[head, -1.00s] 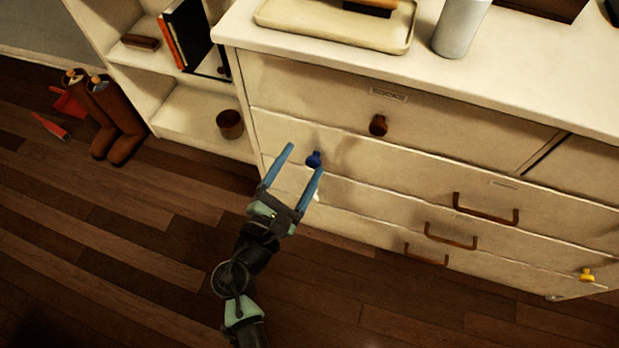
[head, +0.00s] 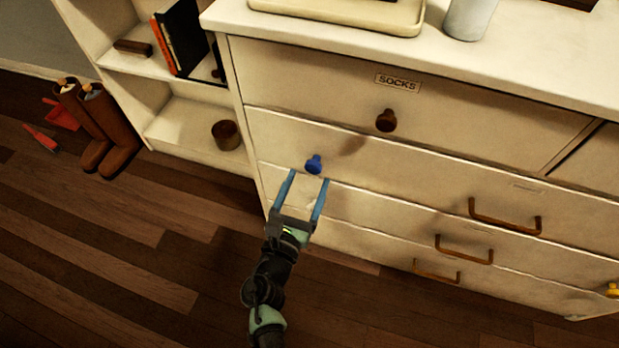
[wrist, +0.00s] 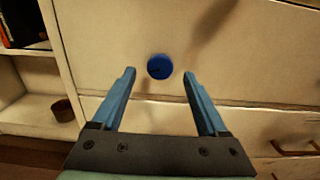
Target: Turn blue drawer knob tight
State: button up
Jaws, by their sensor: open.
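The blue drawer knob (head: 314,164) sticks out from the left part of the second drawer front (head: 400,165) of a white dresser. My gripper (head: 309,175) is open, with its two blue fingers pointing at the dresser just below the knob in the head view. In the wrist view the knob (wrist: 160,67) shows as a round blue disc, slightly above the gap between the fingertips (wrist: 158,73). The fingers are apart from each other and nothing is between them. I cannot tell whether the knob is loose.
A brown knob (head: 386,120) is on the top drawer labelled SOCKS, and brown bar handles (head: 505,217) are to the right. A yellow knob (head: 613,290) is at the lower right. A shelf (head: 190,125) with a brown cup (head: 227,135) stands left; brown boots (head: 100,130) are on the floor.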

jog(key=shift+x, duration=1.15)
grip_shut()
